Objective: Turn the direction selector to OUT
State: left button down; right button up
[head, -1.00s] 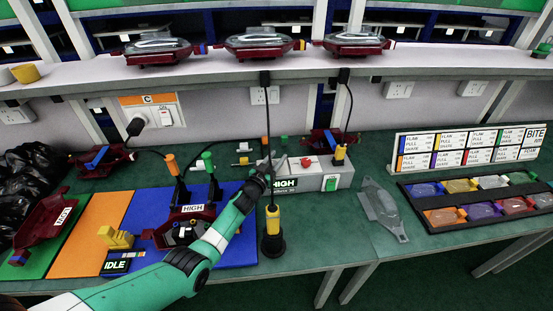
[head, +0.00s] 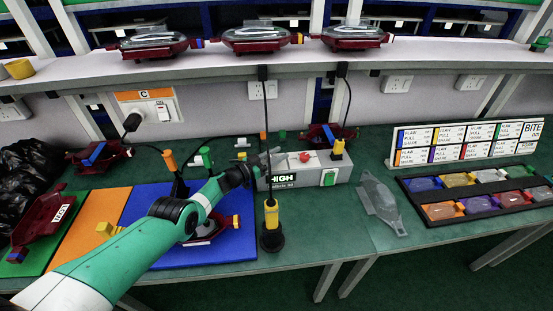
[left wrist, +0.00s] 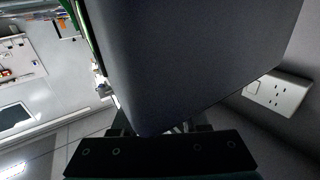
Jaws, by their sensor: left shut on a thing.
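A grey control box (head: 310,177) with a HIGH label (head: 283,178), a red knob (head: 304,157) and a green switch (head: 329,178) stands on the bench. My left gripper (head: 266,160) is at the box's left end and is shut on a small part there. That part appears to be the direction selector; the fingers hide it and its setting cannot be read. In the left wrist view a large dark block (left wrist: 190,60) fills the middle, close above the gripper (left wrist: 160,130). My right gripper is not in view.
A yellow-and-black hanging tool (head: 271,225) stands just in front of the box. My left arm crosses the blue mat (head: 235,250). A clear lamp cover (head: 381,203) lies to the right, beside a tray of coloured lenses (head: 480,217). Lamps line the shelf above.

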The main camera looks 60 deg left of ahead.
pick_arm(q)
jog(key=shift+m+h+b, duration=0.4)
jog(key=shift+h+b, duration=0.15)
jog(key=shift+h, duration=0.25)
jog(key=shift+d, duration=0.1)
jog(key=shift+c, duration=2.1)
grip_release()
notch_tip(320, 180, up, 5)
jog(key=p, duration=0.5)
jog(key=shift+f, duration=0.2)
jog(key=s+d+r+p, duration=0.8)
jog(key=s+d+p, duration=0.1)
jog(key=p, duration=1.5)
jog(key=shift+s+d+r, duration=0.2)
jog(key=shift+s+d, duration=0.05)
jog(key=shift+d, duration=0.35)
